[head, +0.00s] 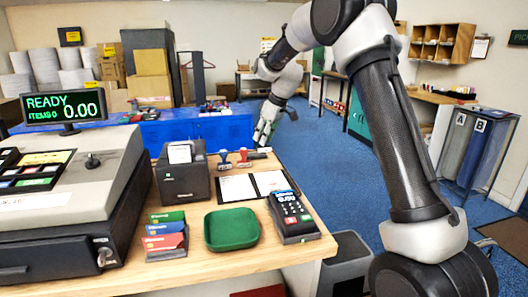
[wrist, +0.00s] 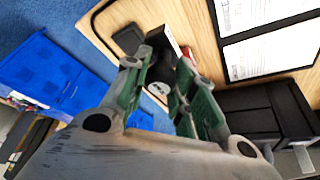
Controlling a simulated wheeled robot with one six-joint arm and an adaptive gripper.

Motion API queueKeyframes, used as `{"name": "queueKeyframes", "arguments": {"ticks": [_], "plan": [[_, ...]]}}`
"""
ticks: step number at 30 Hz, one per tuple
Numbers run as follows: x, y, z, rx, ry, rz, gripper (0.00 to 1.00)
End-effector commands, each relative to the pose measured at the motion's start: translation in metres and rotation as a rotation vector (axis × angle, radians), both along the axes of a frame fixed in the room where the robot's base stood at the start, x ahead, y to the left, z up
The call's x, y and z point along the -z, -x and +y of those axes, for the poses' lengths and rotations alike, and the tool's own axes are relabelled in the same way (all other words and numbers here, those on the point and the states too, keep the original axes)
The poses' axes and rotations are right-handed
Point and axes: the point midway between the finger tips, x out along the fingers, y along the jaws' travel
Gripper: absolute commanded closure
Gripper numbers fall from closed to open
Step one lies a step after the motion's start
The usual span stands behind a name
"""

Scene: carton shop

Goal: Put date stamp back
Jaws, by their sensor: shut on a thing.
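My gripper (wrist: 160,96) has its green-padded fingers closed around a dark object with a round end and a small white mark (wrist: 158,89), which looks like the date stamp. Its far part is hidden or blends with dark things behind it. In the head view my gripper (head: 264,140) points down at the far edge of the wooden counter (head: 205,262), beyond the open book. Two other stamps stand on the counter, a dark one (head: 223,160) and a red-handled one (head: 244,158). I cannot tell whether the held stamp touches the counter.
A receipt printer (head: 184,176), an open book with white pages (head: 238,188), a card terminal (head: 291,215), a green tray (head: 231,229) and a card rack (head: 166,238) crowd the counter. The cash register (head: 70,190) fills the left. Blue floor (head: 335,150) lies open beyond.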

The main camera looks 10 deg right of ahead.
Motion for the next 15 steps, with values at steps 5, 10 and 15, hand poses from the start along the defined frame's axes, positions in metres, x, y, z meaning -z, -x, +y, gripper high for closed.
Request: {"name": "queueKeyframes", "arguments": {"ticks": [5, 10, 15], "plan": [[0.022, 0.001, 0.0, 0.0, 0.0, 0.003, 0.89], [0.048, 0.0, 0.0, 0.001, 0.0, 0.0, 0.89], [0.051, 0.0, 0.0, 0.0, -0.001, -0.001, 0.89]]}}
